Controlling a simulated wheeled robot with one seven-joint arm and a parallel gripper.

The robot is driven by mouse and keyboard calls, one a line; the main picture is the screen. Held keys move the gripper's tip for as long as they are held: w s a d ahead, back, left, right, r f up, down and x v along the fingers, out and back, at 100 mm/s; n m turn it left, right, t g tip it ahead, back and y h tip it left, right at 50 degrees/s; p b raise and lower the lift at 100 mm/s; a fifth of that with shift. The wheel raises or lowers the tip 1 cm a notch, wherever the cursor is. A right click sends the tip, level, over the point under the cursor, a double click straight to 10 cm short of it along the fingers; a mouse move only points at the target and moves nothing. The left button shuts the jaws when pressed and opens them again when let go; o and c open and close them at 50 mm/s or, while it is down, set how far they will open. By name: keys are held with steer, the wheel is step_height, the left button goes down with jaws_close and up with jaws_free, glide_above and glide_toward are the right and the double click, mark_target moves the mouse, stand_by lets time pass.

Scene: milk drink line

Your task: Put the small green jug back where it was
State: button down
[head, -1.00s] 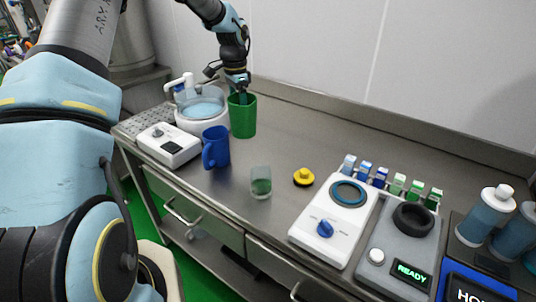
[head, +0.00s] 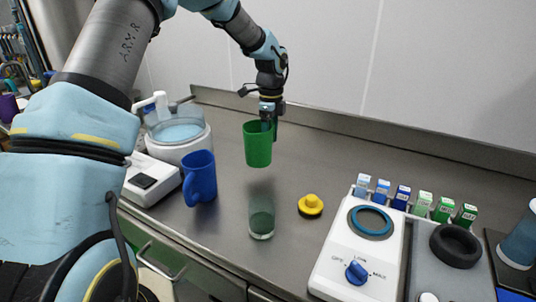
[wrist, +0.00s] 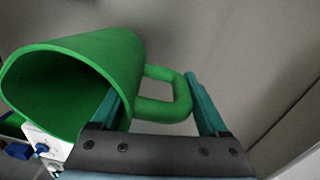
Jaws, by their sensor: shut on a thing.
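The small green jug (head: 257,147) is upright and held in the air above the counter, with a soft shadow beneath it. My gripper (head: 268,122) is at the jug's right rim, pointing down. In the wrist view my gripper (wrist: 158,108) has one finger on each side of the jug's handle (wrist: 165,108), shut on it. The jug's open mouth (wrist: 55,98) faces left in that view, and no contents can be made out in its dark inside.
A blue jug (head: 200,178) and a white machine with a round bowl (head: 178,132) stand left. A clear greenish glass (head: 261,222) and a yellow knobbed piece (head: 311,206) stand in front. A white dial device (head: 352,250) and small cartons (head: 402,198) are right. The back counter is clear.

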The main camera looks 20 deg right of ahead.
steer(key=shift+f+p, duration=0.55)
steer(key=shift+f, duration=1.85)
steer(key=shift+f, duration=0.15)
jaws_free()
steer(key=r+b, duration=0.1)
steer(key=r, duration=0.5)
steer(key=r+b, duration=0.2)
steer(key=r, duration=0.4)
steer(key=shift+w+d+r, duration=0.15)
steer(key=shift+w, duration=0.05)
